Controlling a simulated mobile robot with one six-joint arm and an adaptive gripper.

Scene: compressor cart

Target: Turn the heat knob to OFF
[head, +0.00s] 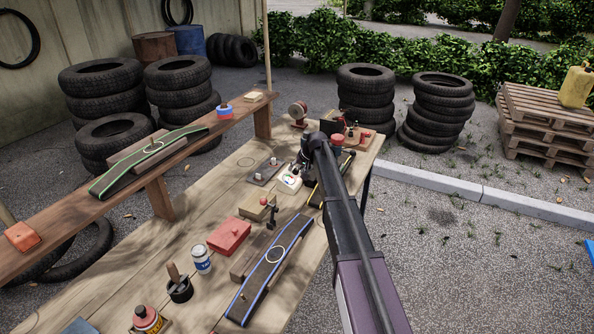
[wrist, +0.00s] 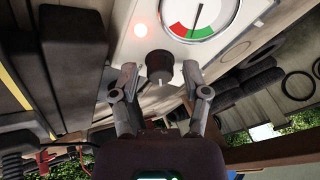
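The dark round knob (wrist: 159,66) is on the front of a pale box (wrist: 120,50), below a dial gauge (wrist: 200,15) with red and green bands. A small light mark shows at the knob's lower edge; no lettering can be read. My gripper (wrist: 160,73) is open, with one fingertip on each side of the knob and a visible gap to it on both sides. In the head view the white box (head: 289,182) stands on the bench, and my gripper (head: 304,163) is beside it, partly hidden by my arm.
The wooden bench (head: 200,270) carries a red box (head: 229,237), a blue-edged strip (head: 262,285) and a white can (head: 202,258). A dark, yellow-edged object (head: 318,192) lies close to the right of the white box. A raised shelf (head: 75,221) runs along the left.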

